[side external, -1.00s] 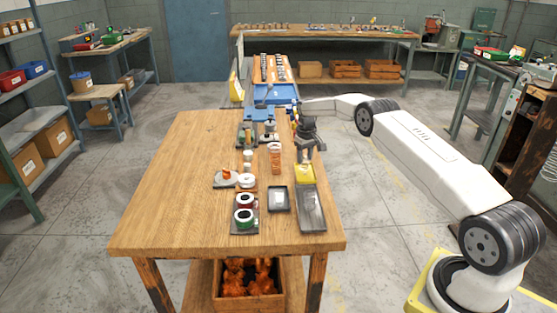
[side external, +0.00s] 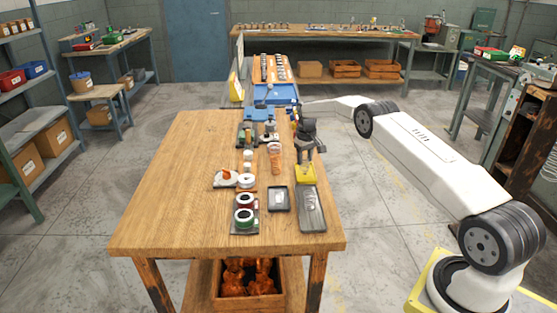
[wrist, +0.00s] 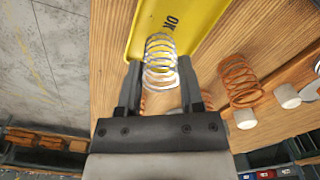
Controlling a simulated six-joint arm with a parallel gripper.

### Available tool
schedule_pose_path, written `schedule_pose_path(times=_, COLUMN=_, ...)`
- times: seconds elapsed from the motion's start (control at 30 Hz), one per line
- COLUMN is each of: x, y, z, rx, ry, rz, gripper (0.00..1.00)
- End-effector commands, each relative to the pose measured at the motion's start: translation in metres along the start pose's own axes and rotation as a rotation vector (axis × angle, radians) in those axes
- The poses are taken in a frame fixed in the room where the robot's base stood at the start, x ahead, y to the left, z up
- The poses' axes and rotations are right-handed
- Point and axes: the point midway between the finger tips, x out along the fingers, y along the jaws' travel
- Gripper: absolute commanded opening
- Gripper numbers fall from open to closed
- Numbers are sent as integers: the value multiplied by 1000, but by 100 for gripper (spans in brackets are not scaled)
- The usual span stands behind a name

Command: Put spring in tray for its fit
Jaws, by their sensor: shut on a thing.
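My gripper (wrist: 160,78) is shut on a silver wire spring (wrist: 160,52), which sits between its two fingers in the wrist view. The spring overlaps a yellow tray (wrist: 195,12) marked OK; whether it touches the tray floor I cannot tell. In the side view my gripper (side external: 308,153) is at the far edge of the yellow tray (side external: 306,176), and the held spring is too small to make out.
A copper-coloured coil (wrist: 240,82) stands beside the tray, with white cylinders (wrist: 287,96) near it. Two grey trays (side external: 279,209) (side external: 312,222) lie in front. Spools (side external: 244,216) stand to the left. The table's left side is clear.

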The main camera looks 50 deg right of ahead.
Motion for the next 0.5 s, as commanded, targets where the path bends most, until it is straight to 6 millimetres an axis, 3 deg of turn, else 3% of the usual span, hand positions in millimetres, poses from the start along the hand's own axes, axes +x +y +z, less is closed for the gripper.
schedule_pose_path(times=0.27, x=2, y=0, z=0, rx=0, ry=0, rz=0, gripper=15)
schedule_pose_path(times=0.3, x=2, y=0, z=0, rx=0, ry=0, rz=0, gripper=51)
schedule_pose_path(times=0.4, x=2, y=0, z=0, rx=0, ry=0, rz=0, gripper=83)
schedule_pose_path(times=0.43, x=2, y=0, z=0, rx=0, ry=0, rz=0, gripper=89)
schedule_pose_path(times=0.5, x=2, y=0, z=0, rx=0, ry=0, rz=0, gripper=89)
